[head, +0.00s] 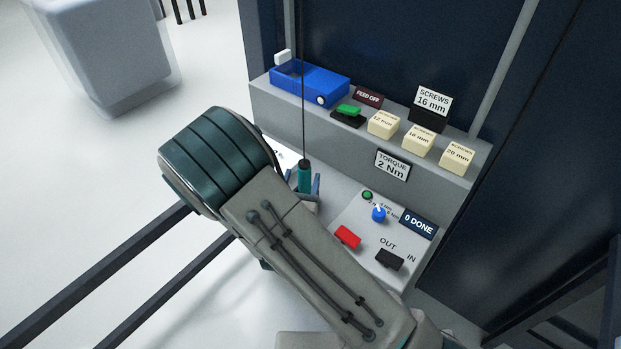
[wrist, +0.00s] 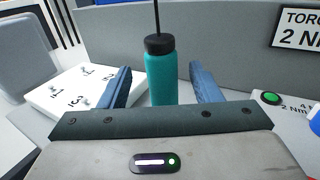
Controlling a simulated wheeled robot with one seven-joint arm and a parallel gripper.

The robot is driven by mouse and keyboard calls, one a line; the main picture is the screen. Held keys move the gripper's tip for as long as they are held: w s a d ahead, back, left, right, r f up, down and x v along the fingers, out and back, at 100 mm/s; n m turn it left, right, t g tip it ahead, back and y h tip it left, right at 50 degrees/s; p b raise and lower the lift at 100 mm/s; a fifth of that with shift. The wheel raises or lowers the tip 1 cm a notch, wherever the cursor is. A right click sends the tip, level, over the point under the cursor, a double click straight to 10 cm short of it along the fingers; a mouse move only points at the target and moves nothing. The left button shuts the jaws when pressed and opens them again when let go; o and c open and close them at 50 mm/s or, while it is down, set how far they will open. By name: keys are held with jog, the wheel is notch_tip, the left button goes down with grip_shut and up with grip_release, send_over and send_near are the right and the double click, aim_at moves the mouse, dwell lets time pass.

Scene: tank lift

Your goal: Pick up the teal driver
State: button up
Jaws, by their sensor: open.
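The teal driver (wrist: 161,78) stands upright in the wrist view, with a black cap and a thin black cord running up from it. In the head view the driver (head: 304,178) shows beside my arm, its cord rising past the shelf. My gripper (wrist: 163,82) has its two blue fingers spread, one to each side of the driver in the picture, with a gap on both sides. In the head view my gripper (head: 313,184) is mostly hidden behind my own arm. The driver's lower end is hidden behind the gripper body.
A grey ledge (head: 280,105) behind the driver carries a blue bin (head: 310,84) and several cream blocks. A panel (head: 345,219) with a red button (head: 347,237), a black button (head: 389,260) and a blue knob (head: 379,213) lies right. A white numbered plate (wrist: 72,92) is left.

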aim_at(306, 162)
jog(key=w, duration=0.2)
jog(key=w+d+p, duration=0.1)
jog(key=w, duration=0.1)
jog(key=shift+w+d+r, duration=0.1)
jog(key=shift+w, duration=0.25)
jog(key=c, duration=1.1)
jog(key=shift+r, duration=0.1)
jog(key=shift+r, duration=0.8)
jog(key=s+d+r+p, duration=0.1)
jog(key=d+r+p, duration=0.1)
jog(key=d+r, duration=0.1)
jog(key=d+r+p, duration=0.1)
jog(key=d+r, duration=0.2)
jog(key=d, duration=0.1)
jog(key=s+d+r+p, duration=0.1)
jog(key=d+r+p, duration=0.1)
jog(key=d+r, duration=0.1)
jog(key=shift+s+d+r+p, duration=0.2)
jog(key=shift+s+d+p, duration=0.15)
jog(key=shift+d, duration=0.25)
